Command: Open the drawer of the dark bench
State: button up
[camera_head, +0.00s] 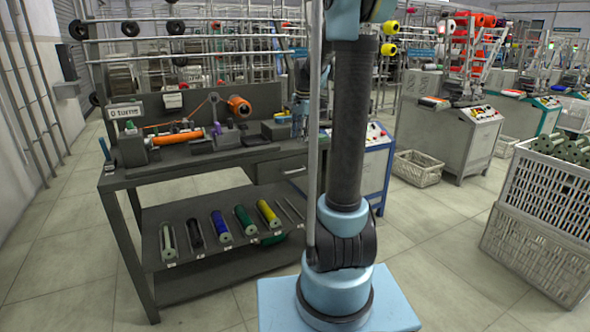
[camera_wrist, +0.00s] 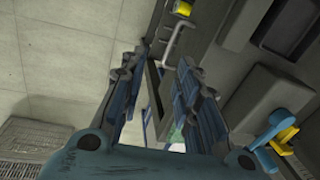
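The dark bench (camera_head: 125,181) stands left of my arm in the head view. Its drawer (camera_head: 277,169) is under the right end of the top and looks shut, with a pale bar handle (camera_head: 295,171) on its front. My arm column hides what lies right of it. In the wrist view my gripper (camera_wrist: 158,92) is open, its two blue-grey fingers apart. A dark edge and a narrow pale strip show between them; I cannot tell whether either finger touches anything. A pale bent bar (camera_wrist: 172,42) lies just beyond the fingertips, possibly the handle.
Several coloured bobbins (camera_head: 220,226) lie on the bench's lower shelf. An orange bobbin (camera_head: 177,137) and winding parts sit on the top. A blue and yellow item (camera_wrist: 282,135) is at right in the wrist view. Crates (camera_head: 537,237) stand at right; floor in front is clear.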

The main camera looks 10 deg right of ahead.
aim_at(295, 171)
jog(key=shift+m, duration=0.6)
jog(key=w+f, duration=0.2)
jog(key=f, duration=0.4)
jog(key=w+f, duration=0.2)
jog(key=f, duration=0.4)
jog(key=w+a+f, duration=0.1)
jog(key=w+f, duration=0.1)
jog(key=f, duration=0.4)
jog(key=shift+w, duration=0.3)
jog(key=shift+r, duration=0.1)
jog(key=shift+c, duration=0.2)
grip_shut()
